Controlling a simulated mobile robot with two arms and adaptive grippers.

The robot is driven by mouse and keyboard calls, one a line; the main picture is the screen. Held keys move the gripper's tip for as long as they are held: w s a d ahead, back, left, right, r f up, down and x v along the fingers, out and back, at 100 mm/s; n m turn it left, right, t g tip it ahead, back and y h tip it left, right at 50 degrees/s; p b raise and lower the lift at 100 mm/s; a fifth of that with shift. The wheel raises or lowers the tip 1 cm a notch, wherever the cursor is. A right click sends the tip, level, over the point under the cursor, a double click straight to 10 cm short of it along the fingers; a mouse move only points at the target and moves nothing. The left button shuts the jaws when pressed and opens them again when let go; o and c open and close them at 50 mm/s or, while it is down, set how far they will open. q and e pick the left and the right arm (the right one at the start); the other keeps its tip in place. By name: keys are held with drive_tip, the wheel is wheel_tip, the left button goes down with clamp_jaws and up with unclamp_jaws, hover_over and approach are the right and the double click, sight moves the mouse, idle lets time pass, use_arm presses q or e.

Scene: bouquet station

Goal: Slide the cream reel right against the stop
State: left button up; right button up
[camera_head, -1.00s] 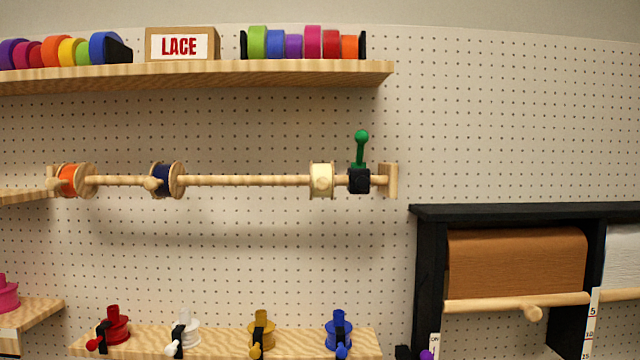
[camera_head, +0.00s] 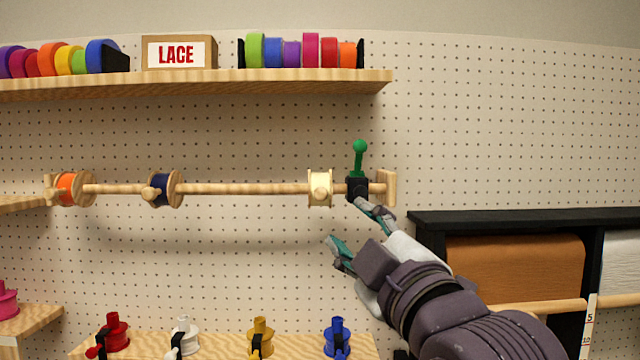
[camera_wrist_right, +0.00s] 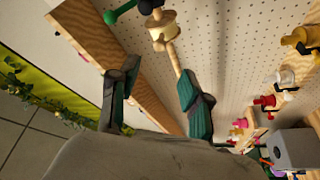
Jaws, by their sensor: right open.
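The cream reel (camera_head: 320,197) hangs on a wooden rod (camera_head: 240,189) near its right end, with a small wooden knob on its front. The black stop (camera_head: 357,188), with an upright green lever (camera_head: 359,160), is on the rod to the right of the reel, a short gap away. My right gripper (camera_head: 350,226) is open and empty, just below the reel and stop. The cream reel also shows beyond the open fingers in the right wrist view (camera_wrist_right: 163,28). My left gripper is not in view.
A navy reel (camera_head: 164,190) and an orange reel (camera_head: 71,189) are further left on the rod. A shelf (camera_head: 200,84) runs above, another (camera_head: 215,347) with several small spools below. A black-framed paper-roll rack (camera_head: 425,240) is at right.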

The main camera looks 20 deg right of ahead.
sight(323, 196)
drive_tip(key=p+x, duration=0.9)
drive_tip(key=x, duration=0.3)
drive_tip(key=shift+w+r+p, duration=0.15)
drive_tip(key=shift+w+p, duration=0.2)
drive_tip(key=shift+p, duration=0.05)
clamp_jaws()
